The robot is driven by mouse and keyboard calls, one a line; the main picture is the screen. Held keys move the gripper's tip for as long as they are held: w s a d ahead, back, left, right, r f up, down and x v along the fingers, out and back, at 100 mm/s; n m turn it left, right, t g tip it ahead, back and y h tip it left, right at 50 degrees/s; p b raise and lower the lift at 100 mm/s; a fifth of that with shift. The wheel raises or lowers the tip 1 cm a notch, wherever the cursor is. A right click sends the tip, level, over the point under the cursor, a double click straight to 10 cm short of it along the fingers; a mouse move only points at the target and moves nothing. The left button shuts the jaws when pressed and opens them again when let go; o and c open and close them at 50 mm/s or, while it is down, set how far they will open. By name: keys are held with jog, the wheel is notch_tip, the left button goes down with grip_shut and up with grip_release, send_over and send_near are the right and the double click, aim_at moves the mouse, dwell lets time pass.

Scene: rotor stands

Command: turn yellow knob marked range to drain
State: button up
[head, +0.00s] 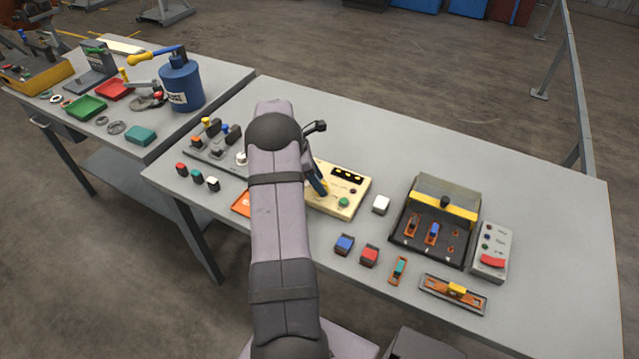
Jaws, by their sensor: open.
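A small yellow knob (207,122) stands on a dark grey panel (196,151) left of my arm, among orange, blue, white and dark knobs. I cannot read its label or any drain mark, so I cannot tell if it is the range knob. My arm rises through the middle of the view and covers the panel's right end. My gripper cannot be made out behind the arm. A dark and blue part (317,180) shows at the arm's right edge, over the beige box (350,183); I cannot tell what it belongs to.
Red, teal and white blocks (197,176) lie before the panel. An orange tray (242,204) is partly hidden by my arm. To the right are a black and yellow rack (435,249), a grey switch box (493,252) and a yellow slider (457,289). The table's far right is clear.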

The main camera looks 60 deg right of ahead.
aim_at(311, 193)
jog(key=b+v, duration=0.2)
jog(key=v, duration=0.4)
dwell(0.3)
jog(key=shift+a, duration=0.1)
jog(key=w+a+r+m+t, duration=0.15)
jog(key=w+a, duration=0.35)
jog(key=a, duration=0.7)
jog(key=w+a+r+m+t, duration=0.15)
jog(key=w+a, duration=0.25)
jog(key=a, duration=0.7)
jog(key=s+a+m+y, duration=0.2)
jog(key=s+a, duration=0.1)
jog(key=a, duration=1.2)
jog(key=s+a+f+m, duration=0.1)
jog(key=s+a+m, duration=0.2)
jog(key=s+a, duration=0.6)
notch_tip(311, 193, down, 17)
jog(key=a+b, duration=0.1)
jog(key=b, duration=1.6)
jog(key=shift+w+f+t+y, duration=0.2)
jog(key=shift+w+t+y, duration=0.1)
jog(key=shift+w, duration=0.05)
